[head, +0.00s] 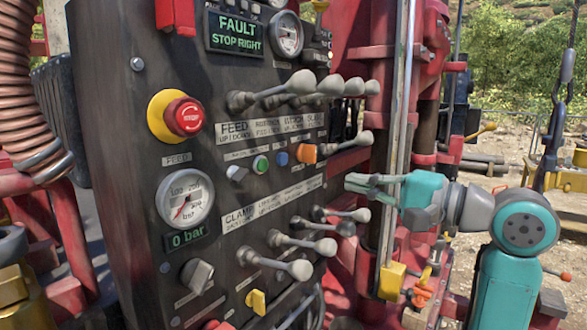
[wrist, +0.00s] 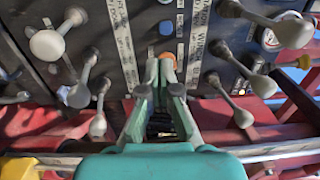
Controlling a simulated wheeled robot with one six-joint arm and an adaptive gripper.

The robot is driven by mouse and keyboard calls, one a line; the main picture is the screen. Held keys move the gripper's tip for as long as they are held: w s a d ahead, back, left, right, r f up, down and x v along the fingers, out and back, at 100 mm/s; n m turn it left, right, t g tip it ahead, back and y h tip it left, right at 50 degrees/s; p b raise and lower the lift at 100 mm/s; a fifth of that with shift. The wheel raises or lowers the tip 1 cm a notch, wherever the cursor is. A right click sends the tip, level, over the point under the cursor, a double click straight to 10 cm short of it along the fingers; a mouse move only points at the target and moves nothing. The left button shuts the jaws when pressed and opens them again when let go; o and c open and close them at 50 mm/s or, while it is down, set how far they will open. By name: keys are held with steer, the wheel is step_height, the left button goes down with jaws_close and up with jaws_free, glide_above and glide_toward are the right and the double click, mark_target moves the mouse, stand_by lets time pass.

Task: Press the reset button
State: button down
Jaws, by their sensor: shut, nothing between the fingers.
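The black control panel (head: 130,110) carries a row of small controls: a grey knob (head: 237,173), a green button (head: 261,164), a blue button (head: 281,158) and an orange knob (head: 304,153). Their labels are too small to read, so I cannot tell which one is marked reset. A blue button also shows in the wrist view (wrist: 165,28), just beyond my fingertips. My gripper (head: 347,183) is shut and empty, to the right of the row in the head view and apart from the panel. In the wrist view my gripper (wrist: 166,62) partly covers the orange knob.
Levers with grey knobs (head: 300,82) stick out above the row, and more levers (head: 325,246) stick out below it. A red emergency stop (head: 184,117) on a yellow base is at left. A display (head: 235,33) reads FAULT STOP RIGHT. A gauge (head: 185,199) hangs below.

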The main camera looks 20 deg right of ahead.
mark_target(282, 165)
steer(key=shift+w, duration=0.1)
steer(key=x, duration=1.4)
steer(key=shift+a, duration=0.1)
